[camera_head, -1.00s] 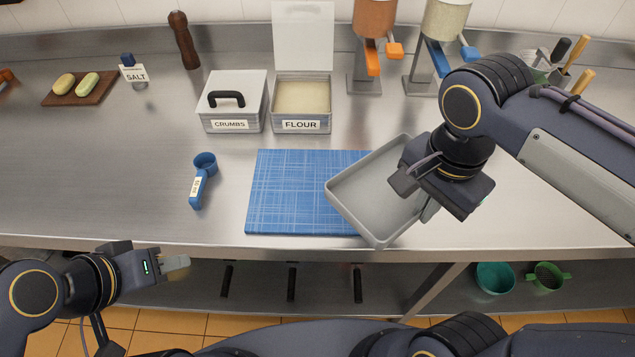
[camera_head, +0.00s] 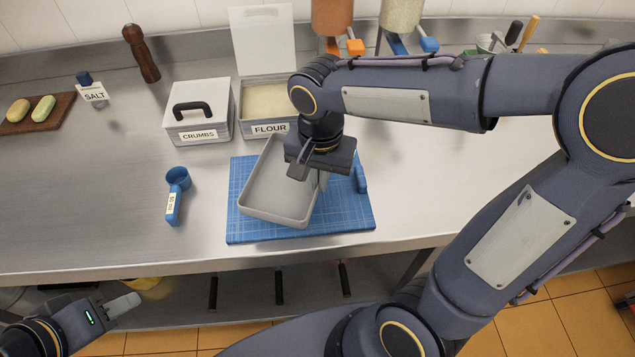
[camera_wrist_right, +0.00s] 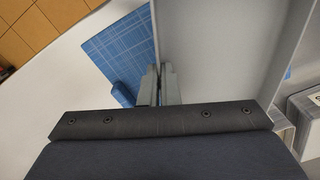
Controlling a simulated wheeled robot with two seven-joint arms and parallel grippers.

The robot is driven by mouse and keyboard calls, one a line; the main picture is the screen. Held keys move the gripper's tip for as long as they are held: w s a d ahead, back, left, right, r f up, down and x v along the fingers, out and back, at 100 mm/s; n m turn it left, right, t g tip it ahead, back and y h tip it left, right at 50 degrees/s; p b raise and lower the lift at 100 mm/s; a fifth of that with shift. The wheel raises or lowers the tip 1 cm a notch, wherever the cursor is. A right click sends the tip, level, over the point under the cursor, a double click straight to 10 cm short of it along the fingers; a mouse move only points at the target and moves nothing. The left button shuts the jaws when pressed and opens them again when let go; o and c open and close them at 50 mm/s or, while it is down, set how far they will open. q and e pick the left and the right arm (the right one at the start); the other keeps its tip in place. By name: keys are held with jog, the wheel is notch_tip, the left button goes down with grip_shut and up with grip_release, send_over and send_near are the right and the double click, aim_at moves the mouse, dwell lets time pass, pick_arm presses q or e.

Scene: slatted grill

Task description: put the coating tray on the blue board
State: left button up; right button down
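The grey coating tray (camera_head: 272,190) is over the blue board (camera_head: 350,217) in the head view, turned slightly, covering its middle and left part. I cannot tell whether it touches the board or hangs just above. My right gripper (camera_head: 320,183) is shut on the tray's right wall. The right wrist view shows the fingers (camera_wrist_right: 160,84) on either side of the wall of the tray (camera_wrist_right: 215,40), with the blue board (camera_wrist_right: 118,50) beside it. My left gripper (camera_head: 126,304) is away at the lower left, below the counter edge, and looks empty; its finger gap is unclear.
A blue measuring scoop (camera_head: 174,198) lies left of the board. The crumbs box (camera_head: 198,112) and open flour box (camera_head: 262,100) stand behind. A small blue upright piece (camera_head: 360,178) is at the board's right edge. The counter on the right is clear.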

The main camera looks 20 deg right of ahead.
aim_at(319, 197)
jog(key=shift+w+d+f, duration=0.15)
jog(key=shift+w+f, duration=0.3)
jog(key=shift+f, duration=0.1)
jog(key=shift+w+d+f, duration=0.15)
jog(key=shift+w+f, duration=0.3)
jog(key=shift+f, duration=0.1)
jog(key=shift+w+d+f, duration=0.1)
jog(key=shift+w+f, duration=0.05)
jog(key=shift+f, duration=0.75)
jog(key=shift+w+f, duration=0.1)
jog(key=shift+f, duration=0.8)
jog(key=shift+f, duration=0.2)
jog(key=c, duration=1.7)
grip_release()
jog(key=shift+r, duration=0.1)
